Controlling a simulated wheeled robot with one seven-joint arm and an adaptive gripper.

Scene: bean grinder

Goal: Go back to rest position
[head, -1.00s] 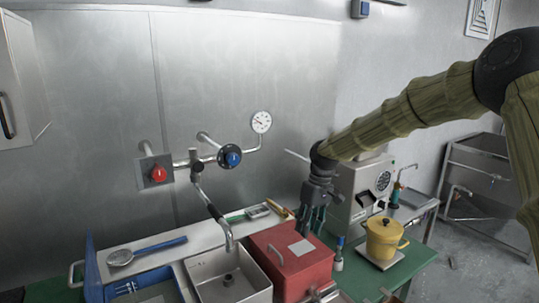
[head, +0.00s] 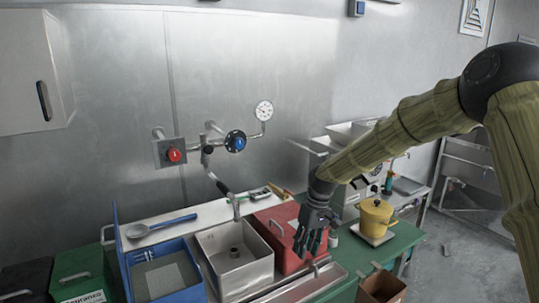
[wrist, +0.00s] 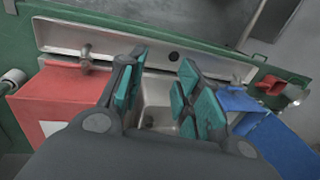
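My gripper (head: 312,240) hangs fingers-down in front of the right side of the red box (head: 281,222) in the head view. In the wrist view my gripper (wrist: 158,92) shows its teal finger pads apart with nothing between them. Below and between the fingers lies the steel sink (wrist: 158,118). The red box (wrist: 62,98) is to the left in the wrist view, and a blue part (wrist: 270,135) is to the right.
The sink (head: 236,262) has a tap (head: 236,208) over it. A yellow pot (head: 375,216) stands to the right. A blue-framed bin (head: 165,279) and green bin (head: 82,277) are at left. A red knob (head: 174,155) and blue knob (head: 236,141) protrude from the wall.

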